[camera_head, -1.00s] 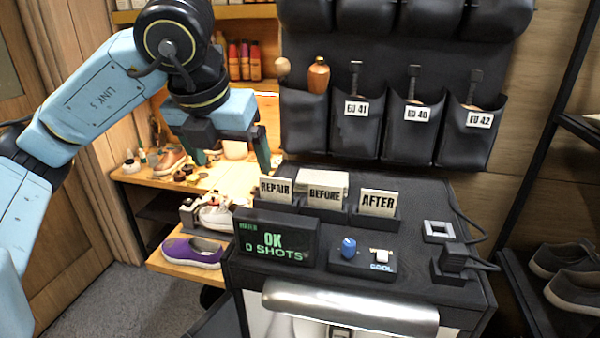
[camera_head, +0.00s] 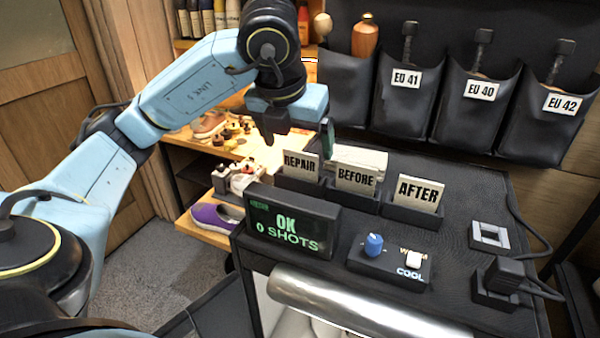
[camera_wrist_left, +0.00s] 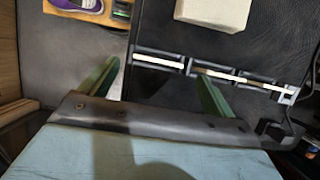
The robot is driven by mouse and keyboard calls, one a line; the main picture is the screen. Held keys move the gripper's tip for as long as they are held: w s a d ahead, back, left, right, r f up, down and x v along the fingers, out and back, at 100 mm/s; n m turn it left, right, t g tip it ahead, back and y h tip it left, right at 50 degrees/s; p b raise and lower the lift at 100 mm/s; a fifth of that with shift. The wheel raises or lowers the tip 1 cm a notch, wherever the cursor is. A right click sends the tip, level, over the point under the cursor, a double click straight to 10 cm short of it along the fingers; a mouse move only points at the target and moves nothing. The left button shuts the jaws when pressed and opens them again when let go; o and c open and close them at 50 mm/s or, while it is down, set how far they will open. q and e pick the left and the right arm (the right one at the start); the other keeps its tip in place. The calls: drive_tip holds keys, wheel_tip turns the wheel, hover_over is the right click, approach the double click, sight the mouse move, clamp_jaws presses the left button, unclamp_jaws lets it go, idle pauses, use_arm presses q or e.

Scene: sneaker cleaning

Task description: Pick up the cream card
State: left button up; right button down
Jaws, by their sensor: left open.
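Three cream cards with black lettering stand in black holders on the dark cart top: the REPAIR card (camera_head: 300,164), the BEFORE card (camera_head: 355,180) and the AFTER card (camera_head: 417,192). A pale cream block (camera_head: 362,156) shows partly behind the BEFORE card. My left gripper (camera_head: 298,133) is open and empty, above and behind the REPAIR card. In the left wrist view its spread green fingers (camera_wrist_left: 156,88) are near the row of holders, with the cards seen almost edge-on. A pale block (camera_wrist_left: 214,10) lies at the top there. My right gripper is out of view.
An OK display (camera_head: 290,226) and a control box with a blue knob (camera_head: 373,245) stand before the cards. Black pockets with size labels (camera_head: 481,90) hang behind. A purple sneaker (camera_head: 217,217) sits on the wooden shelf at left. A socket and cables (camera_head: 500,275) lie right.

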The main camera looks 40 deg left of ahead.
sight(299, 153)
use_arm(q)
drive_tip(key=shift+w+f, duration=0.15)
drive_tip(key=shift+f, duration=0.15)
drive_tip(key=p+x, duration=0.1)
drive_tip(key=x, duration=0.2)
drive_tip(key=shift+a+f, duration=0.2)
drive_tip(key=shift+w+f, duration=0.3)
drive_tip(key=shift+f, duration=0.2)
drive_tip(key=c, duration=1)
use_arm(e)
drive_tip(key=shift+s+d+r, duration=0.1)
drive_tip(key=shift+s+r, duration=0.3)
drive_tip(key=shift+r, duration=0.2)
use_arm(q)
drive_tip(key=shift+r, duration=0.1)
